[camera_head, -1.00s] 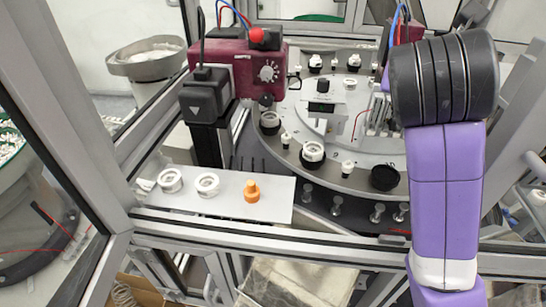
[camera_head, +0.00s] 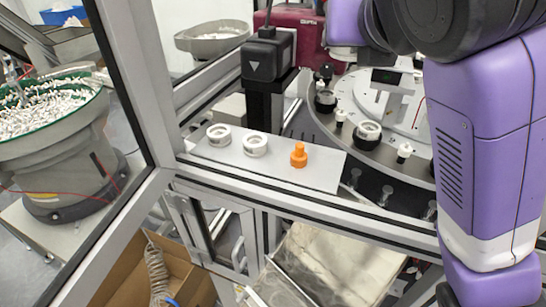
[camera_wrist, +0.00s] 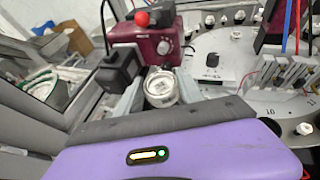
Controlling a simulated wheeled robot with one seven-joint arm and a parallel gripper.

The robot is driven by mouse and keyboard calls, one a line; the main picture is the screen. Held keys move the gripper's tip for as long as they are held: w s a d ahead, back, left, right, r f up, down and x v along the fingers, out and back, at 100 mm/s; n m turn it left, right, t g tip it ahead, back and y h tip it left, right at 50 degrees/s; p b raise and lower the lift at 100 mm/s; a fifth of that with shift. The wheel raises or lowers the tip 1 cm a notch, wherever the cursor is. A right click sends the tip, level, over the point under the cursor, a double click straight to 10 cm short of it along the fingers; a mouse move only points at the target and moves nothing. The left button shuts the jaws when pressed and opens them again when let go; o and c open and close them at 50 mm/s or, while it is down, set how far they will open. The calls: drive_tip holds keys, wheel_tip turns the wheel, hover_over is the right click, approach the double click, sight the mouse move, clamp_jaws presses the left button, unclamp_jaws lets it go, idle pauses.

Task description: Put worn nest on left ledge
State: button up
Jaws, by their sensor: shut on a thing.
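My gripper (camera_wrist: 162,98) shows in the wrist view, shut on a white, round, ring-like part with a worn, grey-marked top, which looks like the worn nest (camera_wrist: 161,88). The nest is held between the fingers, above the machine. In the head view the gripper and the held nest are out of sight; only my arm shows at the right. The left ledge (camera_head: 323,173) is a flat pale plate just behind the front frame rail. Two white rings, one at the left (camera_head: 219,137) and one beside it (camera_head: 255,145), and an orange knobbed piece (camera_head: 299,155) stand on it.
A black box-shaped device on a post (camera_head: 268,58) rises behind the ledge. A grey frame post (camera_head: 130,85) stands left of it. The round dial (camera_head: 345,85) with nests is at right. The plate is bare right of the orange piece.

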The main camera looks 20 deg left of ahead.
sight(327, 161)
wheel_tip(327, 161, down, 20)
drive_tip(key=shift+s+a+f+p, duration=0.1)
drive_tip(key=shift+a+p, duration=0.05)
drive_tip(key=shift+p, duration=0.7)
drive_tip(key=shift+f, duration=0.1)
drive_tip(key=o, duration=1.1)
drive_tip(key=shift+s+r, duration=0.15)
drive_tip(key=shift+r, duration=0.1)
drive_tip(key=b+v, duration=0.1)
drive_tip(key=v, duration=1)
drive_tip(key=shift+s+r+b, duration=0.15)
drive_tip(key=shift+s+b, duration=0.1)
drive_tip(key=shift+b, duration=0.05)
drive_tip(key=shift+d, duration=0.25)
